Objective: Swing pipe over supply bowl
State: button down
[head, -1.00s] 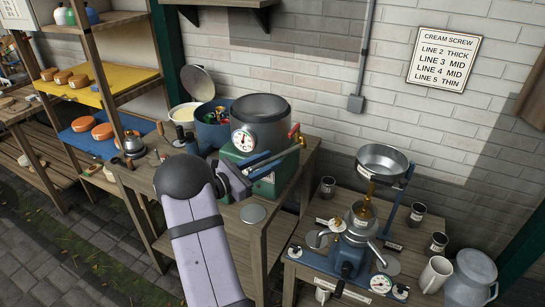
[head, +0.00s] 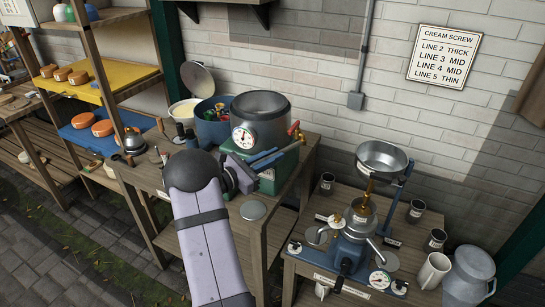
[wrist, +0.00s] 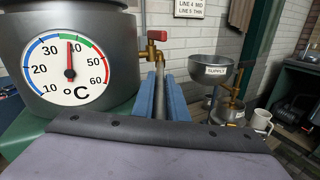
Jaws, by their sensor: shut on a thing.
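The pipe (wrist: 160,88) is a thin grey tube with a brass elbow and a red valve handle (wrist: 157,35) at the grey vat. My gripper (head: 282,155) has its blue fingers closed along both sides of the pipe, beside the vat. The fingers also show in the wrist view (wrist: 160,98). The supply bowl (head: 381,162) is a steel bowl on a blue post, to the right of the pipe and apart from it. In the wrist view the bowl (wrist: 214,72) carries a SUPPLY label. Much of the pipe is hidden by the fingers in the head view.
The grey vat (head: 262,112) with a dial stands on a green base on the wooden table. Below the bowl is a separator (head: 360,222) on a lower bench with several dark tins and a white mug (head: 434,270). A gap lies between table and bench.

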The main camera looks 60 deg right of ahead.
jog(key=shift+s, duration=0.1)
jog(key=s+a+n+t+h+b, duration=0.1)
jog(key=s+n+t+b, duration=0.5)
jog(key=t, duration=0.3)
jog(key=shift+s+h+b, duration=0.3)
jog(key=shift+s+b, duration=0.1)
jog(key=shift+b, duration=0.5)
jog(key=shift+t, duration=0.4)
jog(key=c, duration=1.8)
grip_release()
jog(key=shift+r, duration=0.1)
jog(key=shift+a, duration=0.1)
